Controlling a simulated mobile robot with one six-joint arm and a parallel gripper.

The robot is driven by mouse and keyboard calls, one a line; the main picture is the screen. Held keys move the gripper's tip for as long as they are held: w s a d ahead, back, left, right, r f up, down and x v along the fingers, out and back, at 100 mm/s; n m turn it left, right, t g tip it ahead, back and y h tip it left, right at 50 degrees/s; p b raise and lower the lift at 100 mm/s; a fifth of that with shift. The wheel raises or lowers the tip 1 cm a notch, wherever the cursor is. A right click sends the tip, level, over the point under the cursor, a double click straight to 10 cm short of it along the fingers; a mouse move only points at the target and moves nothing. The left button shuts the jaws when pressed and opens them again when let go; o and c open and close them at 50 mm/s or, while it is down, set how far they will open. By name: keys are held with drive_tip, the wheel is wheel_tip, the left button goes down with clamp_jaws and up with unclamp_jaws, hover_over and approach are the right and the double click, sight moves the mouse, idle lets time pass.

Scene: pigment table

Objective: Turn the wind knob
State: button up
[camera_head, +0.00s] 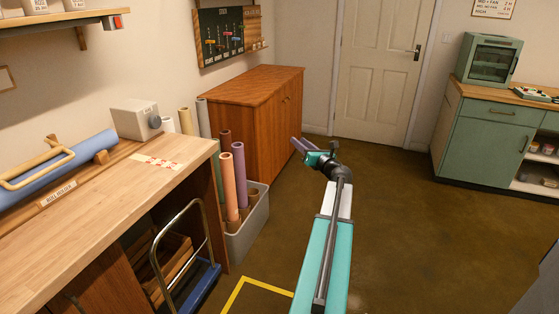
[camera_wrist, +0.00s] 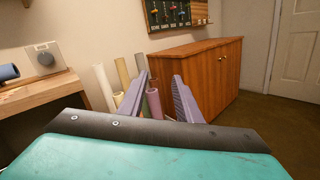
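A light grey box (camera_head: 130,118) stands at the back of the wooden workbench, against the wall. A round grey knob (camera_head: 155,121), which I take for the wind knob, is on its right-hand face. In the wrist view the knob (camera_wrist: 45,59) shows at the far left; its small label is not readable. My gripper (camera_head: 302,147) is over the floor in front of the brown cabinet, well to the right of the knob and apart from it. In the wrist view my gripper (camera_wrist: 163,85) has its two purple fingers spread with nothing between them.
A blue roll (camera_head: 75,165) with a tan handle lies left of the box. Floor at right is clear.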

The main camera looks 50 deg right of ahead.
drive_tip(key=s+d+r+n+y+p, duration=0.2)
drive_tip(key=s+r+n, duration=0.2)
drive_tip(key=s+r, duration=0.2)
drive_tip(key=shift+s+r+n, duration=0.4)
drive_tip(key=shift+s, duration=0.2)
drive_tip(key=shift+d, duration=0.1)
